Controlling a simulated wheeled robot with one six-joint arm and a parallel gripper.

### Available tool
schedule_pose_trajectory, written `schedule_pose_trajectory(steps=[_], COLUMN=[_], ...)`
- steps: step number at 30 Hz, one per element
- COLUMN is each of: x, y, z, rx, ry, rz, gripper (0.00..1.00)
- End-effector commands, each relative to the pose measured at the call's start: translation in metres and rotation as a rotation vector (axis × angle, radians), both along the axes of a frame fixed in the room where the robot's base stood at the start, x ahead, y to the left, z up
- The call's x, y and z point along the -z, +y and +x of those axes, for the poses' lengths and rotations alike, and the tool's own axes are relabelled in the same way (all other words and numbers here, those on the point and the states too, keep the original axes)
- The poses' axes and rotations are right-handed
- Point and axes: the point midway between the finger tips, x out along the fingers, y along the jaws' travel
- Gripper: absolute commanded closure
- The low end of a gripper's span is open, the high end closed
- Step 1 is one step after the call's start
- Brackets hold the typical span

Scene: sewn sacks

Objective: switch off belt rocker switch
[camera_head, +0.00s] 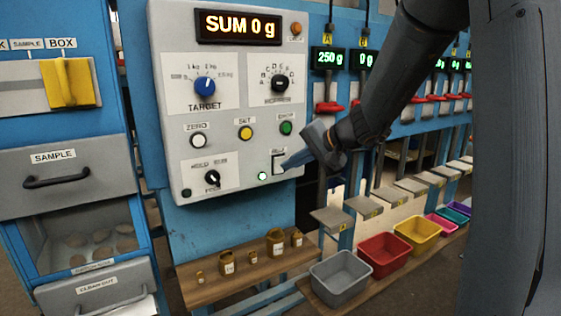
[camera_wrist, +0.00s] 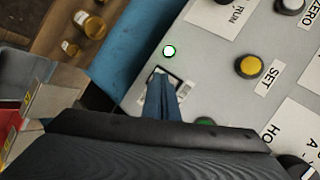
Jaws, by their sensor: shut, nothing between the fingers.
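The belt rocker switch (camera_head: 278,163) is a small white-framed switch low on the right of the grey control panel (camera_head: 230,125). A green-white lamp (camera_head: 262,176) glows beside it; the lamp also shows in the wrist view (camera_wrist: 169,51). My gripper (camera_head: 284,168) is shut and empty, with its blue fingertips at the switch. In the wrist view the fingertips (camera_wrist: 158,76) cover much of the rocker switch (camera_wrist: 182,88). I cannot tell whether they touch it, and the rocker's position is hidden.
A green button (camera_head: 286,128), yellow button (camera_head: 245,133) and white button (camera_head: 198,140) sit above the switch. A wooden bench (camera_head: 235,277) with brass weights stands below. Coloured bins, including a grey bin (camera_head: 340,278), line the lower right.

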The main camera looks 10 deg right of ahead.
Motion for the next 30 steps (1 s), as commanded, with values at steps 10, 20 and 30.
schedule_pose_trajectory(steps=[10,20,30], x=[0.0000,0.0002,-0.0012], y=[0.0000,0.0009,0.0026], z=[0.0000,0.0028,0.0081], rx=[0.000,-0.001,-0.001], ry=[0.000,-0.001,-0.001], rz=[0.000,0.000,-0.001], gripper=[1.00,1.00,1.00])
